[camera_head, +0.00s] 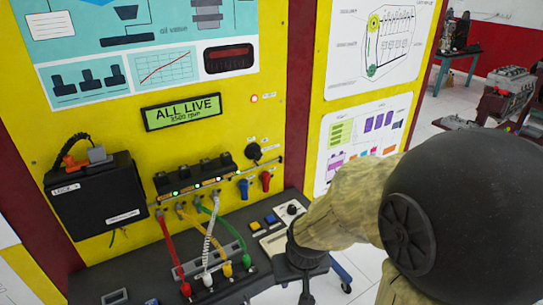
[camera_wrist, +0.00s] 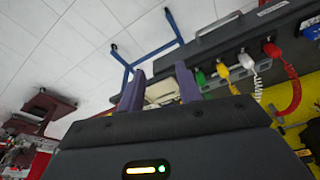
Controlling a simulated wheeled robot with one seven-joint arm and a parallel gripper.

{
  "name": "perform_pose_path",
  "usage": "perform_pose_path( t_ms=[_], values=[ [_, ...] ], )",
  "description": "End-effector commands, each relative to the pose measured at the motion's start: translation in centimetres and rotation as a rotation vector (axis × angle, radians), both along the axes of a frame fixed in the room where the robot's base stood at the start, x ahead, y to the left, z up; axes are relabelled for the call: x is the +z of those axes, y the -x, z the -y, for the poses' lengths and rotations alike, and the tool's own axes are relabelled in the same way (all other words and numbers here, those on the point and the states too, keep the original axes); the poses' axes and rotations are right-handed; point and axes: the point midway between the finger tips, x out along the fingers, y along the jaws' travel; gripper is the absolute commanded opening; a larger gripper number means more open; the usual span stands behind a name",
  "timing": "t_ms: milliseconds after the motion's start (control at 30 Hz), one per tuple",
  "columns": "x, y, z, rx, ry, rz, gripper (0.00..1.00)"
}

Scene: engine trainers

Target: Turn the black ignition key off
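On the yellow panel (camera_head: 222,125), a round black part with a short stem (camera_head: 254,152) sits above a blue key-like handle (camera_head: 244,187) and a red one (camera_head: 266,180). It may be the black ignition key; its exact angle is too small to tell. A separate black knob (camera_head: 291,209) sits on the bench module below. My gripper (camera_head: 305,289) is low in front of the bench, below and right of these controls. In the wrist view my gripper (camera_wrist: 160,71) has its two fingers apart with nothing held; a beige module (camera_wrist: 160,92) shows beyond them.
Coloured cables (camera_head: 208,240) run from the panel to sockets on the dark bench (camera_head: 150,265). A black box (camera_head: 97,195) is mounted at left. A lit display (camera_head: 181,112) reads "ALL LIVE".

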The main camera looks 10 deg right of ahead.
Motion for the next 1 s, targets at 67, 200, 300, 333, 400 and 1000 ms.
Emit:
perform_pose_path(
  t_ms=[67, 200, 300, 333, 400, 1000],
  values=[
    [0.0, 0.0, 0.0, 0.0, 0.0, 0.0, 0.35],
    [0.0, 0.0, 0.0, 0.0, 0.0, 0.0, 0.35],
    [0.0, 0.0, 0.0, 0.0, 0.0, 0.001, 0.35],
    [0.0, -0.2, 0.1, -0.001, 0.001, 0.004, 0.35],
    [0.1, -0.8, 0.3, -0.007, 0.004, 0.016, 0.35],
    [-0.9, -18.1, 2.7, -0.158, -0.332, 0.543, 0.35]
  ],
)
